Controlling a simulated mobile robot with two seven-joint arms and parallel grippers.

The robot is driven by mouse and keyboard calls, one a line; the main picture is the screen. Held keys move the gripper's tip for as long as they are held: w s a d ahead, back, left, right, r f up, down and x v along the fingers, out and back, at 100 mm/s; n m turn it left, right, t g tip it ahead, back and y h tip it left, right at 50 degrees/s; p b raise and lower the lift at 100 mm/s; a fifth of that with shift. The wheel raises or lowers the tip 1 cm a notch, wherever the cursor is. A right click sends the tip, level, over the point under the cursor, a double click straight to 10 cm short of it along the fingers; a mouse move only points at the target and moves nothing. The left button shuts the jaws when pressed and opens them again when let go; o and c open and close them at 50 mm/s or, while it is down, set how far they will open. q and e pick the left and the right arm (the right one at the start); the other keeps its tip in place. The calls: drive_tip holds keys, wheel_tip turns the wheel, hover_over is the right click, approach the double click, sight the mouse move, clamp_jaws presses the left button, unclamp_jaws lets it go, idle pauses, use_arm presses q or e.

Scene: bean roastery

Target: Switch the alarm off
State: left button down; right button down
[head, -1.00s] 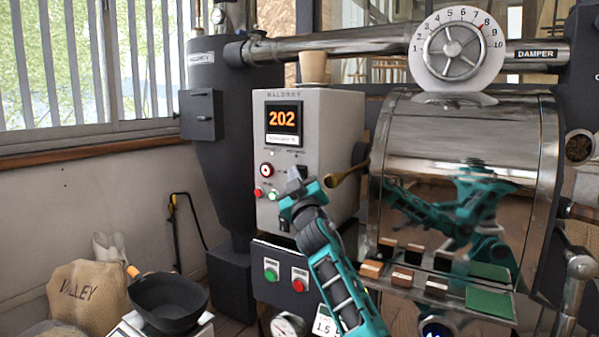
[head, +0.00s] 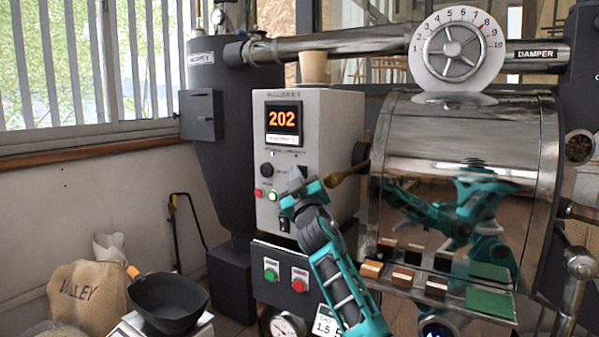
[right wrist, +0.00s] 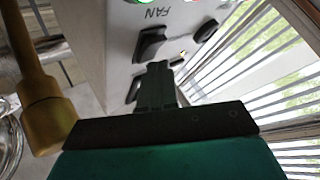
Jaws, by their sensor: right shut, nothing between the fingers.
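The pale control box (head: 325,140) stands left of the drum in the head view, with an orange 202 display (head: 283,118). Below the display is a round control (head: 267,169), dark now. Below it are a small red button (head: 258,193), a small green button (head: 272,195) and a dark switch (head: 284,224). My right gripper (head: 297,182) is shut and empty in front of the panel's right half, hiding part of it.
A brass-coloured handle (head: 345,177) juts out close right of my gripper; it also shows in the right wrist view (right wrist: 40,100). The steel drum (head: 460,130) stands right. A lower box holds green (head: 271,275) and red (head: 299,285) buttons. A black pan (head: 168,302) sits lower left.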

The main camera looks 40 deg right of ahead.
drive_tip(key=shift+a, duration=0.1)
drive_tip(key=shift+s+a+f, duration=0.1)
drive_tip(key=shift+s+a, duration=0.2)
drive_tip(key=shift+a, duration=0.25)
drive_tip(key=a, duration=0.1)
drive_tip(key=s+a, duration=0.1)
drive_tip(key=a, duration=0.1)
drive_tip(key=s+a, duration=0.1)
drive_tip(key=shift+a+f, duration=0.3)
idle(0.5)
